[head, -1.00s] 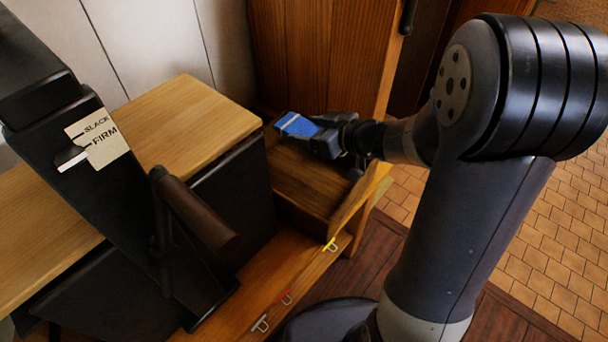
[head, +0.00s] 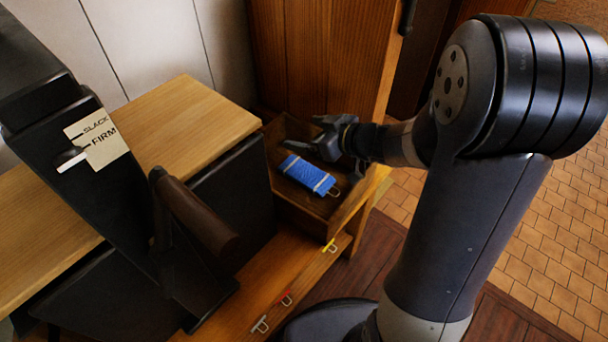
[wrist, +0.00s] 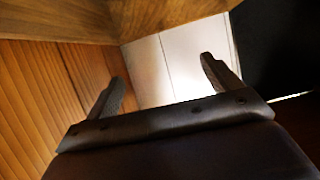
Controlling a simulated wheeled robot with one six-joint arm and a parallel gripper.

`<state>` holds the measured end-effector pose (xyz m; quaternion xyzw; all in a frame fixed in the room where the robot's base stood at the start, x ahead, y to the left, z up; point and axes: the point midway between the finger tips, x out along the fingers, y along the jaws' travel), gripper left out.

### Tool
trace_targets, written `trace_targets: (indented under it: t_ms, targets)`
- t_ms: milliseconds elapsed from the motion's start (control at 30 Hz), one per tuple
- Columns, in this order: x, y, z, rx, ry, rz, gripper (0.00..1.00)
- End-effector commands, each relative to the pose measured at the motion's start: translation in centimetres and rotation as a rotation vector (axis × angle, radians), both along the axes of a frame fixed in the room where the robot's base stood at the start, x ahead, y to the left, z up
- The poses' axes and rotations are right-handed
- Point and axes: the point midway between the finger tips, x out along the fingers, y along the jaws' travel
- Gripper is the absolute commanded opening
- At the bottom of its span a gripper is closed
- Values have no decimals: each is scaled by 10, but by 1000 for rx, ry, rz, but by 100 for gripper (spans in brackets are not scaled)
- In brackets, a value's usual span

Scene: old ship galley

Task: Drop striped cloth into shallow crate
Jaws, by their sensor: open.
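The striped cloth (head: 307,174) is a folded blue bundle with pale stripes near its ends. In the head view it lies inside the shallow crate (head: 340,217), a wooden box, and a small metal loop shows at its right end. My gripper (head: 322,142) is open and empty, above the back part of the crate and apart from the cloth. In the wrist view the two fingers of my gripper (wrist: 162,85) stand wide apart with nothing between them. The cloth is not visible in the wrist view.
A black lever frame (head: 115,190) with a brown handle and a SLACK/FIRM label stands on the left. A wooden counter (head: 195,115) lies behind it. Yellow, red and grey hooks (head: 286,298) line the front ledge. A tall wooden panel (head: 320,60) rises behind the crate.

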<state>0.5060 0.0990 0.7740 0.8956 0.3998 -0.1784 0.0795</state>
Motion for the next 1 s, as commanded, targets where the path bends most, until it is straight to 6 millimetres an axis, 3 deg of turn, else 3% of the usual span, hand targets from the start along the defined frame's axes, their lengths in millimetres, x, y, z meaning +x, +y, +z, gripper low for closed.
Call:
trace_targets:
  t_ms: [600,1000]
  targets:
    - [-57,-65,37,-1,-2,-3,85]
    - [-66,-73,41,1,1,0,85]
